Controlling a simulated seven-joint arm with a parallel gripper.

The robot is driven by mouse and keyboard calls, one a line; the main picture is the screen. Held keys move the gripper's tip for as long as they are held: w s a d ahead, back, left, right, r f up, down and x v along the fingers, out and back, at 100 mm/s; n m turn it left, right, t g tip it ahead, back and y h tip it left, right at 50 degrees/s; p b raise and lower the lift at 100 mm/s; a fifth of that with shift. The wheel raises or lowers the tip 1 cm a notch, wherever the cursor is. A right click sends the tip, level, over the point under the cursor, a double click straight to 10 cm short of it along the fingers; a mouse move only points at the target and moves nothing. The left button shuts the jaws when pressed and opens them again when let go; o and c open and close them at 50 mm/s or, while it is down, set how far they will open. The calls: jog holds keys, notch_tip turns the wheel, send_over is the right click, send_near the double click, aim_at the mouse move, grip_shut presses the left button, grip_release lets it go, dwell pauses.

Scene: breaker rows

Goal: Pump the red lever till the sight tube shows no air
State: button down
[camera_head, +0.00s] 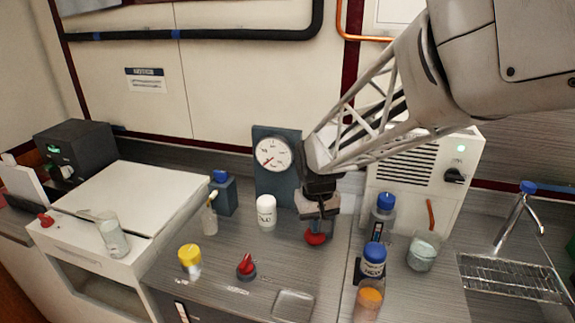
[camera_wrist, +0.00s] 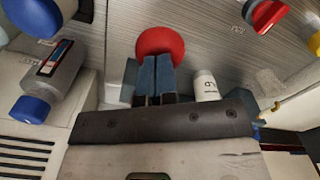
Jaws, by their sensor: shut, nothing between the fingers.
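A red round knob (camera_head: 316,238) sits at the back middle of the counter, right below my gripper (camera_head: 318,212). It also shows in the wrist view (camera_wrist: 160,41), at the tips of my gripper's blue fingers (camera_wrist: 155,72). The fingers are shut together and hold nothing; I cannot tell whether they touch the knob. A second red handle (camera_head: 246,266), on a dark round base, stands nearer the front and also shows in the wrist view (camera_wrist: 268,14). I cannot tell which is the lever. I cannot make out a sight tube.
A dial gauge (camera_head: 272,155) on a blue-grey panel stands behind my gripper. A white-capped jar (camera_head: 266,212) is close left. A blue-capped bottle (camera_head: 382,217) and a glass beaker (camera_head: 423,252) stand right. A clear dish (camera_head: 293,304) lies at the front, with a yellow-capped jar (camera_head: 190,261) farther left.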

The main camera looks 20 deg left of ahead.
aim_at(314, 242)
jog(key=shift+f, duration=3.3)
jog(key=shift+r, duration=4.35)
jog(key=s+d+r+m+t, duration=0.1)
jog(key=s+d+r+m, duration=0.2)
jog(key=s+d, duration=0.8)
jog(key=s+d+r+m+t, duration=0.1)
jog(key=s+d+r+m, duration=0.2)
jog(key=s+d, duration=0.8)
jog(key=d+r, duration=0.1)
jog(key=d, duration=0.6)
jog(key=shift+s+r+t, duration=0.25)
jog(key=shift+r+t, duration=0.05)
jog(key=shift+r, duration=0.05)
